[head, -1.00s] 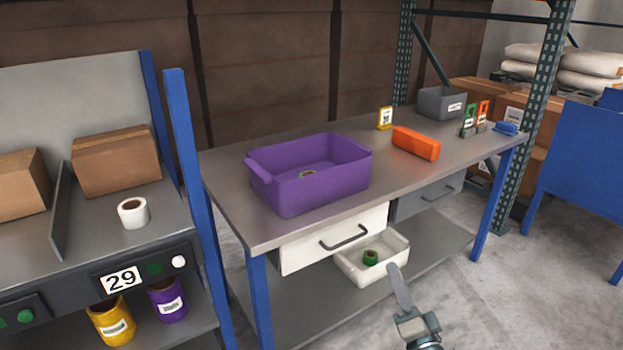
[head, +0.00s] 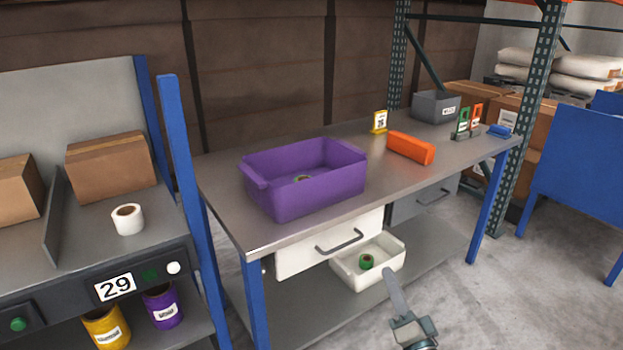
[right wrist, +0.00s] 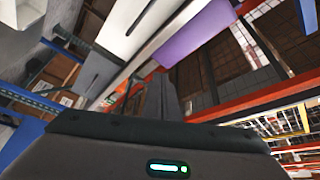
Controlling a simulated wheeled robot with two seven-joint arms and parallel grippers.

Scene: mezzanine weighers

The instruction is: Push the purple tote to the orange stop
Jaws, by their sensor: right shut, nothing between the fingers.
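The purple tote (head: 306,186) stands upright on the grey workbench (head: 226,208), toward its left end, with a small roll inside. It also shows in the right wrist view (right wrist: 195,36). The orange stop (head: 410,148) is a block lying on the bench to the right of the tote, with bare bench top between them. My right gripper (head: 392,278) is shut and empty. It is in front of the bench, low beside the white bin, apart from the tote. My left gripper is not in view.
A white drawer (head: 330,242) sits under the bench top, and a white bin (head: 345,268) with a green roll stands below. A yellow sign (head: 379,122), a grey bin (head: 436,106) and a blue item (head: 499,131) are farther along the bench. A blue post (head: 180,170) stands left.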

